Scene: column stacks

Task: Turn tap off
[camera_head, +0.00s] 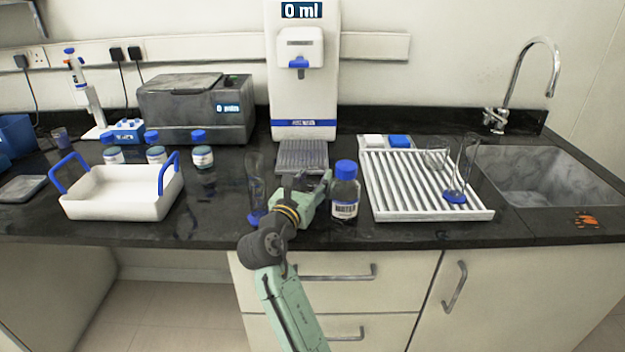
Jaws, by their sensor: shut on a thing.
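The chrome tap (546,62) stands behind the sink (545,172) at the right, with its handle (494,121) low at the left of its base. I see no water stream under its spout. My gripper (325,184) is far to the left of the tap, at the front middle of the counter. It is shut on a bottle with a blue cap and a water label (344,195), which looks upright. The finger contact is partly hidden, and I cannot tell whether the bottle touches the counter.
A white drying rack (418,194) with glassware lies between the bottle and sink. A water dispenser (302,90) reading 0 ml stands behind my gripper. A glass cylinder (255,185) is close left, and a white tray (115,194) is farther left. An orange mark (586,220) lies before the sink.

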